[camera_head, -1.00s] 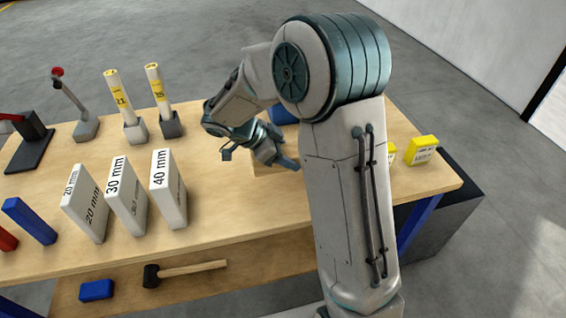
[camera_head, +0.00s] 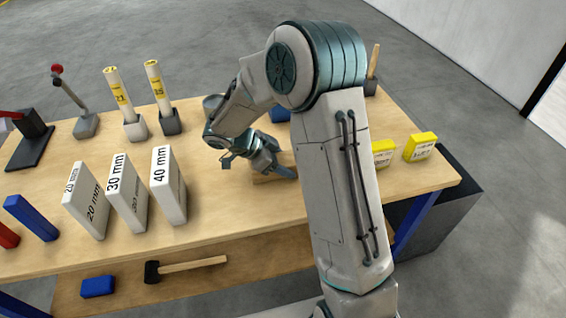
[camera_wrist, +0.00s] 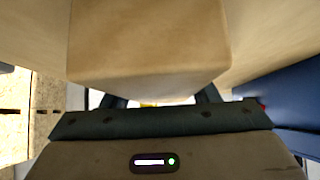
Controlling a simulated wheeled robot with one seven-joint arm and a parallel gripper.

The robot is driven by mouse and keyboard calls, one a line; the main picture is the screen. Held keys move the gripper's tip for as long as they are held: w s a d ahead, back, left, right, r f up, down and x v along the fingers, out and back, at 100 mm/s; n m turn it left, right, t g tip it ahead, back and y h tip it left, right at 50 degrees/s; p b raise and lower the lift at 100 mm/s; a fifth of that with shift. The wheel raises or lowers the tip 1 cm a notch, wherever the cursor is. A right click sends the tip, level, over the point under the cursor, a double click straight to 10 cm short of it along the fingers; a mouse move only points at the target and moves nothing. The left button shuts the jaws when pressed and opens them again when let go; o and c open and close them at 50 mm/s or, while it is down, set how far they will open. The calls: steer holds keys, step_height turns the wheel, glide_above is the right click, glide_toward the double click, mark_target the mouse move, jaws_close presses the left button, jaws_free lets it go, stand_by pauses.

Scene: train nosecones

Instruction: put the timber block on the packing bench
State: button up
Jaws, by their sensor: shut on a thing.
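The timber block (camera_head: 270,180) is a pale wooden block over the right half of the wooden bench (camera_head: 225,205) in the head view. My gripper (camera_head: 280,166) is shut on it, with the fingers partly over the block. In the wrist view the block (camera_wrist: 145,45) fills the top middle, right in front of my gripper (camera_wrist: 160,98). Its lower end and the fingertips are hidden. I cannot tell whether the block touches the bench top. I cannot tell whether this bench is the packing bench.
White gauge blocks (camera_head: 127,192) marked 20, 30 and 40 mm stand left of my gripper. Two yellow-labelled tubes (camera_head: 156,84) stand behind them. Yellow boxes (camera_head: 420,147) lie at the right, past my arm. A mallet (camera_head: 190,268) lies on the lower shelf.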

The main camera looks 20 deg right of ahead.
steer(key=o, duration=1.1)
